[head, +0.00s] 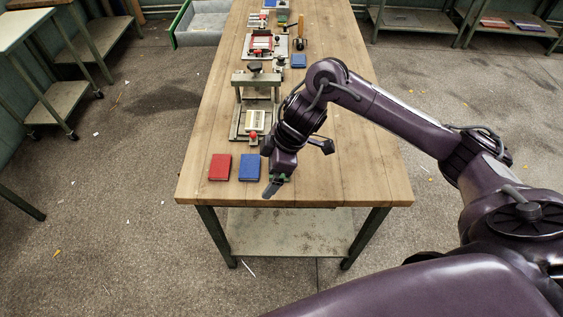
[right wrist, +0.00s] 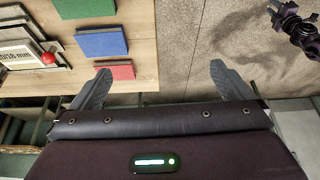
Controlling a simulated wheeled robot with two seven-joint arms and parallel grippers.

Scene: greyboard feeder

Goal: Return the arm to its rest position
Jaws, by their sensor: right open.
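My right arm (head: 395,115) reaches in from the right, over the front of the wooden table (head: 345,185). My right gripper (head: 275,186) is low near the table's front edge, just right of the blue block (head: 250,168). In the right wrist view, the gripper (right wrist: 160,85) has its two fingers spread wide with nothing between them. A red block (head: 220,167) lies left of the blue one. A green block (right wrist: 83,8) also shows in the wrist view; in the head view the gripper mostly hides it.
A press-like fixture (head: 256,120) with a red knob stands behind the blocks. More fixtures (head: 265,45) and small blocks line the table farther back. The table's right side is bare. A grey bin (head: 203,22) and shelves stand beyond, with open floor around.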

